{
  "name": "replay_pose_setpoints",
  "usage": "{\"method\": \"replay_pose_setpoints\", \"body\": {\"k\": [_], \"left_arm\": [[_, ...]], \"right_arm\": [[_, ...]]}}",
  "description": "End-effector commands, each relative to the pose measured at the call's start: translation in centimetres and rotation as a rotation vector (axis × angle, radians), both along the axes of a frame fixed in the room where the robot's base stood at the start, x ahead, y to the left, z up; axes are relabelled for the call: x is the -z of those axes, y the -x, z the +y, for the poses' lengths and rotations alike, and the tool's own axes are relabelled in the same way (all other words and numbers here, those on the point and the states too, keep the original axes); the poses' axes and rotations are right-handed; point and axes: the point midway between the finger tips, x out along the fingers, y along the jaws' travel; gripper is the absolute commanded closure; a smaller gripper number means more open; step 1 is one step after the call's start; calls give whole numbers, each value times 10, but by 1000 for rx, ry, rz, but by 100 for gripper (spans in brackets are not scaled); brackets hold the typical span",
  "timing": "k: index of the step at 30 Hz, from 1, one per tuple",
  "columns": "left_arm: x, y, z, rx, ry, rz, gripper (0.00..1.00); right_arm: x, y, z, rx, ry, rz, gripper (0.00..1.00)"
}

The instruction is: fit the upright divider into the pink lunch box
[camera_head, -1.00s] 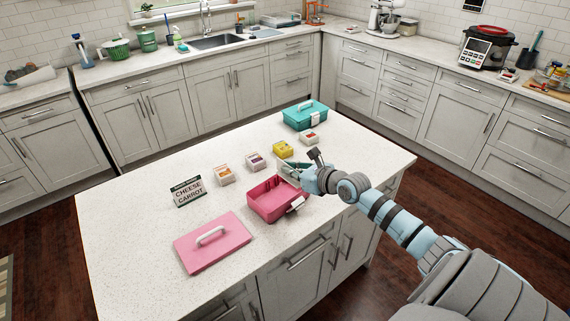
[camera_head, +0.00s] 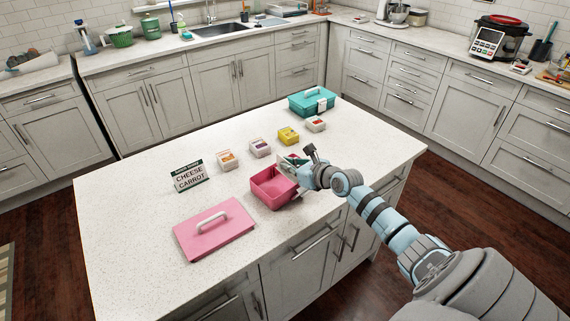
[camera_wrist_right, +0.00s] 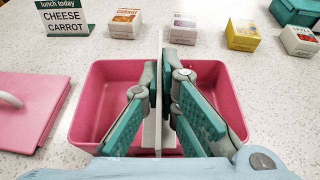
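The open pink lunch box (camera_head: 262,193) stands on the island; it also shows in the wrist view (camera_wrist_right: 85,105). My right gripper (camera_head: 292,168) is over its right side in the head view. In the wrist view the gripper (camera_wrist_right: 164,75) is shut on the upright divider (camera_wrist_right: 159,92), a thin pale plate seen edge-on between the green fingers. The divider is upright near the middle of the box's width. The fingers hide part of it, and I cannot tell whether its lower edge touches the box floor. My left gripper is out of view.
The pink lid (camera_head: 214,230) with a white handle lies left of the box. A cheese and carrot sign (camera_head: 189,176), several small food boxes (camera_head: 260,149) and a teal lunch box (camera_head: 311,104) stand behind. The island's left part is clear.

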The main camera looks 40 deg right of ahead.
Motion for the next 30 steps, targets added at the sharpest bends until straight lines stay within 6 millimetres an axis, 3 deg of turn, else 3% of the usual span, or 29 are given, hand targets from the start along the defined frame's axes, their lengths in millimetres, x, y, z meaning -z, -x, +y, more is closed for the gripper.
{"method": "replay_pose_setpoints", "body": {"k": [5,12,22,30], "left_arm": [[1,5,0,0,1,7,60],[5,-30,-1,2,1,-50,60],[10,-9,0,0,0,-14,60],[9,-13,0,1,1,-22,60]], "right_arm": [[1,-4,-1,2,-1,3,100],[2,-15,0,-7,-3,17,100],[1,-22,2,-18,-2,34,100],[0,-22,2,-18,-2,33,100]]}}
